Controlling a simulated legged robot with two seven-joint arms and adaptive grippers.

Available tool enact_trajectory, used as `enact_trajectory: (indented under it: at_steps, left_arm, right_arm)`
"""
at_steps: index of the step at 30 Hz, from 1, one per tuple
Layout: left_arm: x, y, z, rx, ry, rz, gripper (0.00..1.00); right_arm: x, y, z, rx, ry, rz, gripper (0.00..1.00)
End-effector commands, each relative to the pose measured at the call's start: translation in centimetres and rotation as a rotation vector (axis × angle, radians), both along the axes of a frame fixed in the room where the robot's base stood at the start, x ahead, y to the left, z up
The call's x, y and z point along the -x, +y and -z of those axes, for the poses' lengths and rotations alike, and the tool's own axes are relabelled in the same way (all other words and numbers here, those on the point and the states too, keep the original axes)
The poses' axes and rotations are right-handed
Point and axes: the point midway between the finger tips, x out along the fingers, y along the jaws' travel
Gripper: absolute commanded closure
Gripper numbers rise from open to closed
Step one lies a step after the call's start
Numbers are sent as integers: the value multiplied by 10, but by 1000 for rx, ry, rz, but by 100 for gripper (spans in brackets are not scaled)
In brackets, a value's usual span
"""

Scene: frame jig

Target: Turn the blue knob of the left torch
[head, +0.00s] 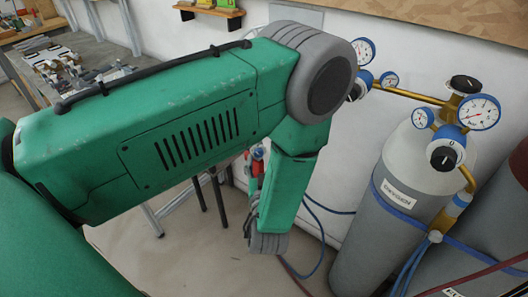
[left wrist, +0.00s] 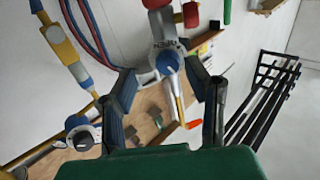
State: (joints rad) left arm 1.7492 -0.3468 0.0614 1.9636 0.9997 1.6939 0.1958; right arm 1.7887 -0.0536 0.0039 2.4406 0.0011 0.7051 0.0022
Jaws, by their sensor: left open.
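In the left wrist view, a blue knob (left wrist: 169,62) with a pale ring that seems to read OPEN sits at the top centre, below red fittings (left wrist: 190,14). I cannot tell for sure which torch it belongs to. My left gripper (left wrist: 168,88) is open, its two dark fingers on either side just below the knob. Whether a finger touches it is not clear. In the head view, small red and blue torch parts (head: 258,153) show beside my green left arm, which hides the gripper and most of the torch. My right gripper is not in view.
A grey oxygen cylinder (head: 385,225) with gauges and blue regulator knobs stands at right in the head view. Hoses hang near the floor. A metal workbench (head: 75,65) is at upper left. A black rack (left wrist: 265,100) is at right in the wrist view.

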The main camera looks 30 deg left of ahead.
Motion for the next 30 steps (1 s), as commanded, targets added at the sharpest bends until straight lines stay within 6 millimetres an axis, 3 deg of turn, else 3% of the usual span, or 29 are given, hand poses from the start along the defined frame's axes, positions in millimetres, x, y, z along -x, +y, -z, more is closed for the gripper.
enact_trajectory:
  at_steps: [6, 17, 21, 30]
  left_arm:
    - [-20, 15, -1, -2, -1, -2, 57]
    - [-24, 10, -3, -10, 1, 0, 57]
    - [-24, 14, -2, -6, 1, 0, 100]
    - [-24, 18, 0, -12, 13, -1, 100]
  right_arm:
    - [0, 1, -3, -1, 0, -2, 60]
    - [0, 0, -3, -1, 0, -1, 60]
    - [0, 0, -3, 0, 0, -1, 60]
    - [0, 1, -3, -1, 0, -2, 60]
